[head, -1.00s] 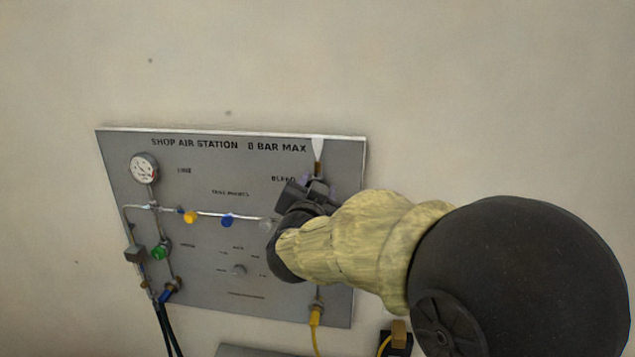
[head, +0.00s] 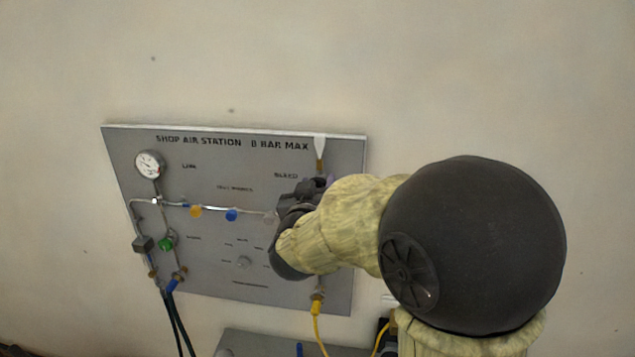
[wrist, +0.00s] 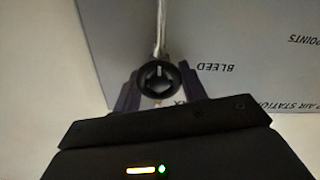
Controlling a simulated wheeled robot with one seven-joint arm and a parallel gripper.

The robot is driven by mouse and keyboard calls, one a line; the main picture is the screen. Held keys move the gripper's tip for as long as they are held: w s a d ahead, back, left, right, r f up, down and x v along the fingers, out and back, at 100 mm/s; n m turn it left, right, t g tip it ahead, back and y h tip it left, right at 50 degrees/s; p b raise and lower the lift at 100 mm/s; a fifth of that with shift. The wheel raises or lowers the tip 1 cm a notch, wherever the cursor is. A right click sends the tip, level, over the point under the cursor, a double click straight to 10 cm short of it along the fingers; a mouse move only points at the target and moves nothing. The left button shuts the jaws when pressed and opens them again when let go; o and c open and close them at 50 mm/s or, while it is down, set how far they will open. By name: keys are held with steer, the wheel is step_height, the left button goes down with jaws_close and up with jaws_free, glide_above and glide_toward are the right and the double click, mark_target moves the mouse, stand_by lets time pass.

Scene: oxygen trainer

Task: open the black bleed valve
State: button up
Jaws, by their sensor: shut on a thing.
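The grey panel (head: 215,270) is on the wall, with a BLEED label near its upper right. The black bleed valve is a round black knob (wrist: 158,80) in the wrist view, on a thin metal pipe. My gripper (wrist: 155,92) has a dark finger on each side of this knob and is shut on it. In the head view my gripper (head: 302,196) is at the panel's right part, below the BLEED label, and my arm hides the valve there.
A gauge (head: 150,164), a green knob (head: 166,243), a yellow knob (head: 196,211) and a blue knob (head: 231,215) sit left of my gripper. A yellow hose (head: 316,318) hangs below the panel. A grey surface (head: 265,342) is under it.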

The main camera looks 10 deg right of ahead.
steer(key=shift+f, duration=0.15)
steer(key=o, duration=1)
steer(key=b+v, duration=0.4)
steer(key=v, duration=1.3)
steer(key=shift+s+a, duration=0.15)
steer(key=shift+s, duration=0.05)
steer(key=shift+w, duration=0.1)
